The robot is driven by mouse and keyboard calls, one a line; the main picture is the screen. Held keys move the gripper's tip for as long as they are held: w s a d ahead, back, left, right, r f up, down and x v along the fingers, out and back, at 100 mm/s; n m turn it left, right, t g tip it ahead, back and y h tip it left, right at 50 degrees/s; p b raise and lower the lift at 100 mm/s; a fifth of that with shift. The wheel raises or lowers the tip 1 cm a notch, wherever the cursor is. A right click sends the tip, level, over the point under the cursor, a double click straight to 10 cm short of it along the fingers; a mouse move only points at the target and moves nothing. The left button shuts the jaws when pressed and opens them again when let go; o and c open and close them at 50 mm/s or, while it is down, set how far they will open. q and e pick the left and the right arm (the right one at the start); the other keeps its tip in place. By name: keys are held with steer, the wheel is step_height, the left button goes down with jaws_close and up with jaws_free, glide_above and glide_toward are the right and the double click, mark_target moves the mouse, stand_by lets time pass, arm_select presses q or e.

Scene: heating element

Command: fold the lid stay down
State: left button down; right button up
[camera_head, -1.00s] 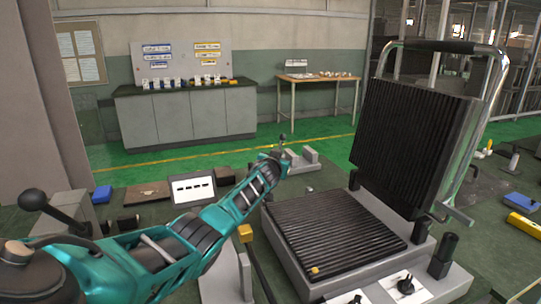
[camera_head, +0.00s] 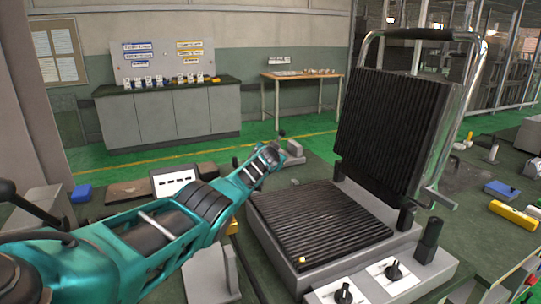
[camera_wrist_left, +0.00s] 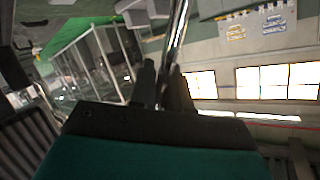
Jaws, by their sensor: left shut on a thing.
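The contact grill (camera_head: 322,222) stands on the bench with its ridged lid (camera_head: 390,125) raised and tilted back. A chrome tube handle (camera_head: 467,100) frames the lid. My left arm reaches past the grill's left side, and its gripper is largely hidden by the arm in the head view. In the left wrist view my left gripper (camera_wrist_left: 165,80) is shut on a shiny metal rod (camera_wrist_left: 179,40). The rod looks like the lid stay, though I cannot be sure. Dark ridged plate shows at the lower left there. My right gripper is not in view.
A small post with a dark knob (camera_head: 281,133) stands beyond my left wrist. A white label panel (camera_head: 173,180) and a blue block (camera_head: 81,193) lie at left. A yellow block (camera_head: 513,214) and a blue one (camera_head: 502,189) lie at right. Two control knobs (camera_head: 394,271) sit on the grill's front.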

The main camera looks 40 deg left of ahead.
arm_select(q)
steer(key=c, duration=1.2)
jaws_free()
steer(key=shift+o, duration=0.2)
steer(key=shift+s+d+r+p, duration=0.35)
steer(key=shift+s+p, duration=0.15)
steer(key=shift+p, duration=0.15)
steer(key=p+v, duration=0.1)
steer(key=v, duration=1)
steer(key=shift+s+d+p, duration=0.2)
steer(key=shift+s+p, duration=0.05)
steer(key=shift+p, duration=0.15)
steer(key=shift+c, duration=0.2)
